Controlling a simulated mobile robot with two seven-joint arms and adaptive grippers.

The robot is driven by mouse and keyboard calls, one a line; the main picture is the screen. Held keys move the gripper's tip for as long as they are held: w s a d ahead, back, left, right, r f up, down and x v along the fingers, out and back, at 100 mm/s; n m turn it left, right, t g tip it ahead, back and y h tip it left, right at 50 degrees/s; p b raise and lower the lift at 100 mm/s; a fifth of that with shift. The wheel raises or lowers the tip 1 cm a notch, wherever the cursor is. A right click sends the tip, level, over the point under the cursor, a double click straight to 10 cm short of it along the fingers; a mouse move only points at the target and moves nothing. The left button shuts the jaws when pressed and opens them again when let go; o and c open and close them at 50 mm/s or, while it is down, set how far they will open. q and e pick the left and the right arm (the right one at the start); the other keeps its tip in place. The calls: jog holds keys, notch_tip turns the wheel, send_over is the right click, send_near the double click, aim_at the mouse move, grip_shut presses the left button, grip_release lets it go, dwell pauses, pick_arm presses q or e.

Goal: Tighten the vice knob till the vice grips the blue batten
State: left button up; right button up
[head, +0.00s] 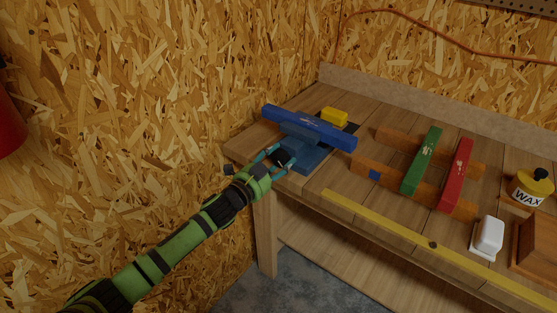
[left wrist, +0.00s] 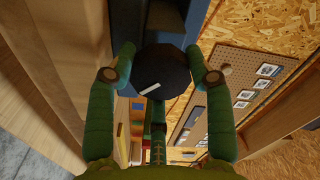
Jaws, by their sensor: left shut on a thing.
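The blue batten (head: 309,127) lies across the top of the blue vice (head: 303,152) at the left end of the bench. I cannot tell whether the vice jaws touch the batten. The dark round vice knob (left wrist: 163,73), with a pale mark on its face, is between the fingers of my left gripper (left wrist: 163,76). My left gripper (head: 277,158) is shut on the knob at the vice's front. In the head view the gripper hides most of the knob. My right gripper is not in view.
A yellow block (head: 334,116) sits behind the batten. A green batten (head: 423,160) and a red batten (head: 455,175) lie across orange wooden rails to the right. A yellow strip (head: 400,236) runs along the front. A wax tin (head: 532,188) and white block (head: 487,236) stand right.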

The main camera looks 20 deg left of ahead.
pick_arm(q)
jog(key=m, duration=0.4)
jog(key=shift+a+f+m, duration=0.1)
jog(key=shift+a+m, duration=0.05)
jog(key=shift+m, duration=0.15)
jog(key=m, duration=0.4)
jog(key=shift+r, duration=0.2)
jog(key=shift+w+a+r+m, duration=0.1)
jog(key=shift+m, duration=0.2)
jog(key=o, duration=1.2)
jog(key=shift+c, duration=0.2)
jog(key=shift+s+f, duration=0.2)
jog(key=shift+s, duration=0.25)
jog(key=v, duration=1.1)
jog(key=shift+a+r, duration=0.1)
jog(key=shift+r, duration=0.05)
